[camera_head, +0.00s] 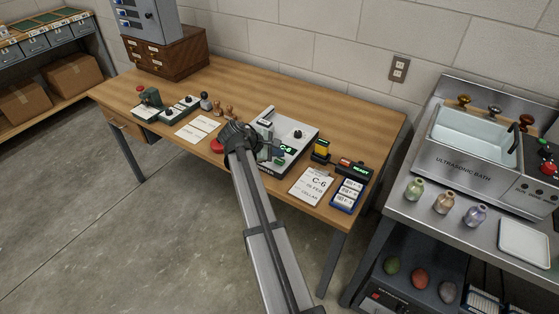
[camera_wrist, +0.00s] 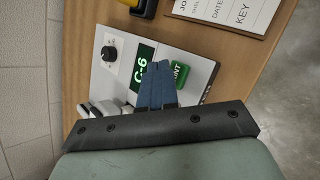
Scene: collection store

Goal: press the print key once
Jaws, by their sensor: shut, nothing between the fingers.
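The label device is a pale box (camera_wrist: 120,80) with a black knob (camera_wrist: 109,53) and a dark green display (camera_wrist: 143,66) reading C-6. In the head view the device (camera_head: 304,138) stands on the wooden table, partly hidden by my arm. The green print key (camera_wrist: 181,73) is on its panel beside the display; my fingers cover part of its lettering. My gripper (camera_wrist: 160,68) is shut and empty, its blue fingertips over the panel between display and key, overlapping the key's near edge in view. I cannot tell whether they touch it.
A clipboard (camera_head: 311,185) with a C-6 note and a blue-framed label holder (camera_head: 348,193) lie at the table's front right. A yellow block (camera_head: 321,148) and a lit READY sign (camera_head: 360,171) stand behind them.

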